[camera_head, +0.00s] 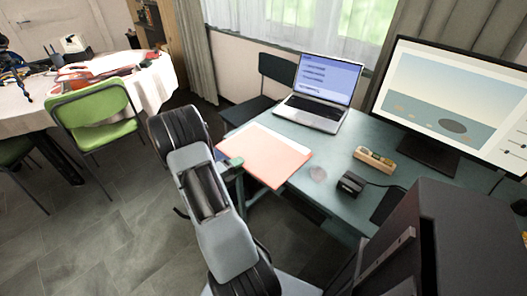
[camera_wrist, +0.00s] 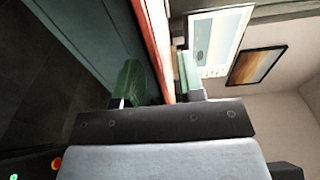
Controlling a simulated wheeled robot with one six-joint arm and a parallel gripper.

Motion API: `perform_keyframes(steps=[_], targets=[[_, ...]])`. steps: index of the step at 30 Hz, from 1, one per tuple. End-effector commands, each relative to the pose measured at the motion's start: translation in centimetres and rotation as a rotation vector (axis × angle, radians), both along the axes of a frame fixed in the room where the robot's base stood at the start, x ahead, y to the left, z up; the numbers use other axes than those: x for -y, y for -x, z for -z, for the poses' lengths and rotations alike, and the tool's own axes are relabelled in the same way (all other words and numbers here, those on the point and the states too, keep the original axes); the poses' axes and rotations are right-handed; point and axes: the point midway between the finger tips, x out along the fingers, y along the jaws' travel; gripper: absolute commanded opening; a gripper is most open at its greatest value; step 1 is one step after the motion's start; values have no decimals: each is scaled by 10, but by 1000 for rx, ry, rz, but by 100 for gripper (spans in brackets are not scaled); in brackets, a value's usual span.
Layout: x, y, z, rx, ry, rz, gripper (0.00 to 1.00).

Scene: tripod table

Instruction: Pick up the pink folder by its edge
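The pink folder (camera_head: 268,153) lies on the teal table (camera_head: 338,150), its left part at the table's left edge. In the head view my gripper (camera_head: 230,163) is at the folder's left edge, with one green fingertip showing and the rest hidden by my arm. In the wrist view the folder (camera_wrist: 153,38) shows edge-on as a thin reddish strip. It runs between the two green fingers of my gripper (camera_wrist: 166,80). The fingers stand apart, one on each side of the folder, with a gap visible.
A laptop (camera_head: 320,92) stands behind the folder and a large monitor (camera_head: 452,95) stands at the right. A wooden box (camera_head: 374,160) and a small black device (camera_head: 351,184) are right of the folder. A green chair (camera_head: 97,118) is at the left.

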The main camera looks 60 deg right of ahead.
Motion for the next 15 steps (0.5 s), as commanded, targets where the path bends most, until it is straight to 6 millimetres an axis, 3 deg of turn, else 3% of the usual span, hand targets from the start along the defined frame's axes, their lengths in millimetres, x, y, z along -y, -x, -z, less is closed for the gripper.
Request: perform_keyframes(steps=[6, 14, 15], targets=[[17, 8, 0, 1, 1, 1, 36], [18, 8, 0, 1, 1, -1, 36], [18, 8, 0, 1, 0, -1, 32]])
